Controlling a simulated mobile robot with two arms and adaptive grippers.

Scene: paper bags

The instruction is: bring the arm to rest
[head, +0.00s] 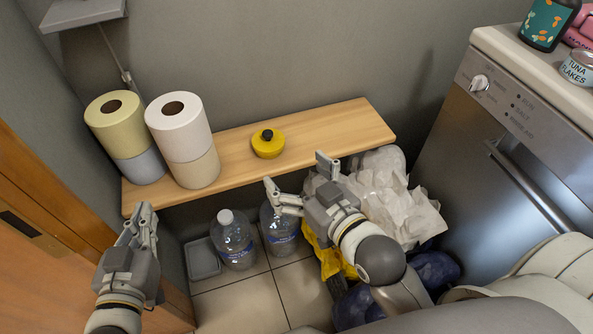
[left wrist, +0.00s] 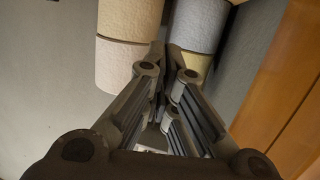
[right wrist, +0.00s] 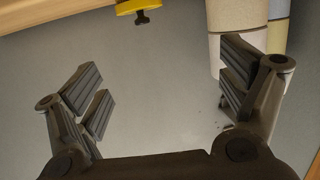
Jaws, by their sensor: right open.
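My right gripper (head: 297,174) is in the middle of the head view, near the front edge of the wooden shelf. Its two fingers are spread wide with nothing between them. In the right wrist view the open fingers (right wrist: 160,80) have only grey wall behind the gap. My left gripper (head: 143,217) is at the lower left of the head view, in front of the shelf's left end and beside the wooden door. Its fingers are together and empty, as the left wrist view (left wrist: 167,60) also shows.
The shelf (head: 340,128) bears stacked paper rolls (head: 183,135) and a yellow round object (head: 268,144). Water bottles (head: 233,240) and a grey tray (head: 202,260) stand below. Crumpled white bags (head: 395,205) lie right of my right gripper. A steel appliance (head: 500,150) bounds the right, a wooden door (head: 40,270) the left.

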